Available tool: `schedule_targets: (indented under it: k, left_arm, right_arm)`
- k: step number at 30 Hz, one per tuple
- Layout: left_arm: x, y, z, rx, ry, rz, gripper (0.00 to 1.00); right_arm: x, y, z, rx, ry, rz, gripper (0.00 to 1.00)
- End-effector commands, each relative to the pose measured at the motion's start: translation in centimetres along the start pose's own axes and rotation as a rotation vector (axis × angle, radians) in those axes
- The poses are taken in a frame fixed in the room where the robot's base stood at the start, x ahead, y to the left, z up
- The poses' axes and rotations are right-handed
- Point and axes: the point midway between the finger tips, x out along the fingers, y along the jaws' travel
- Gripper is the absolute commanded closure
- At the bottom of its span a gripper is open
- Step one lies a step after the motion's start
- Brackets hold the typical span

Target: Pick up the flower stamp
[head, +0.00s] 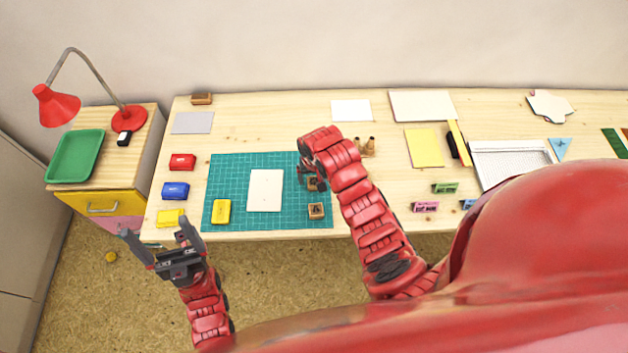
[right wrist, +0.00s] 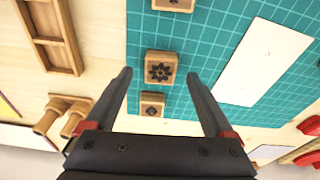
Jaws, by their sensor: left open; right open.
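The flower stamp, a small wooden block with a dark flower on its face, lies on the green cutting mat (head: 232,165). In the right wrist view the flower stamp (right wrist: 160,68) is between the tips of my open right gripper (right wrist: 160,76), with a gap on each side. In the head view my right gripper (head: 304,172) is over the mat's right part, largely hidden by its own arm. A second stamp (right wrist: 152,104) lies close beside the flower stamp, and a third (head: 316,211) lies nearer the front edge. My left gripper (head: 157,229) is open and empty in front of the table.
A white card (head: 265,190) lies on the mat beside a yellow inkpad (head: 221,211). Red (head: 182,161), blue (head: 175,190) and yellow (head: 171,217) inkpads line the left side. Wooden pegs (head: 365,145) stand beyond the mat. A wooden frame (right wrist: 52,35) shows beside it.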

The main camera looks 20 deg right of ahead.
Motion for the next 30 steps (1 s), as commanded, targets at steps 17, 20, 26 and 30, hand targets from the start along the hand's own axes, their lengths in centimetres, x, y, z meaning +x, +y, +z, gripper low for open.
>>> schedule_targets:
  k: [17,20,26,30]
  left_arm:
    - [0.7,0.0,-0.1,0.000,0.000,0.000,0.06]
    - [0.7,0.0,-0.1,0.000,0.000,0.000,0.06]
    - [0.7,0.0,-0.1,0.000,0.000,0.000,0.06]
    - [0.7,0.0,-0.1,0.000,-0.001,0.000,0.06]
  right_arm:
    - [1.9,-0.1,-0.1,-0.001,0.003,-0.001,0.27]
    - [1.9,-0.1,-0.1,-0.001,0.003,-0.001,0.45]
    - [1.9,-0.1,-0.1,-0.001,0.003,-0.001,0.81]
    - [1.9,-0.1,-0.1,-0.001,0.003,-0.001,1.00]
